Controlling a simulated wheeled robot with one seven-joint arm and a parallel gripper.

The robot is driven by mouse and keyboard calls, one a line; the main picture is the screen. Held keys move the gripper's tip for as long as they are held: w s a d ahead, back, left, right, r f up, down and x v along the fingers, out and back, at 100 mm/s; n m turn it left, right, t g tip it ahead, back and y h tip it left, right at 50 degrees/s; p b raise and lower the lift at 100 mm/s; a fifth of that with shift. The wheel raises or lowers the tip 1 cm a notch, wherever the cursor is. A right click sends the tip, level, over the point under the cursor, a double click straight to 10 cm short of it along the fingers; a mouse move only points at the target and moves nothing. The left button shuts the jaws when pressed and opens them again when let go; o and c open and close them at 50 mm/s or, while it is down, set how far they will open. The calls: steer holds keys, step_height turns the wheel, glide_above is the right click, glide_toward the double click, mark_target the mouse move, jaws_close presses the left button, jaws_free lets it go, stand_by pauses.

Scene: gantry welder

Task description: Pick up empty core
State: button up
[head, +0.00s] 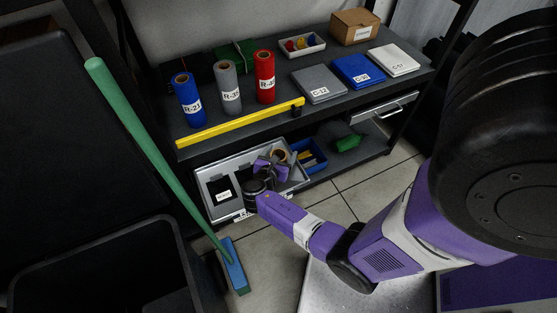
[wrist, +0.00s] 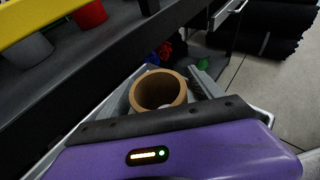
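The empty core is a short brown cardboard ring. In the wrist view the core (wrist: 158,91) sits in a light grey drawer, with its round opening facing up. In the head view the core (head: 279,156) shows only in part, behind my gripper (head: 268,169). My gripper is down over the open drawer (head: 206,181), close to the core. In the wrist view the purple gripper housing and its black edge hide the near side of the core.
The drawer also holds a black labelled item (head: 223,190). A blue bin (head: 313,158) is beside it. The shelf above carries upright rolls, flat boxes and a yellow bar (head: 240,124) along its front edge. A green-handled broom (head: 150,150) leans at left.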

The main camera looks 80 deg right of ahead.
steer(key=c, duration=1.2)
steer(key=shift+r, duration=0.1)
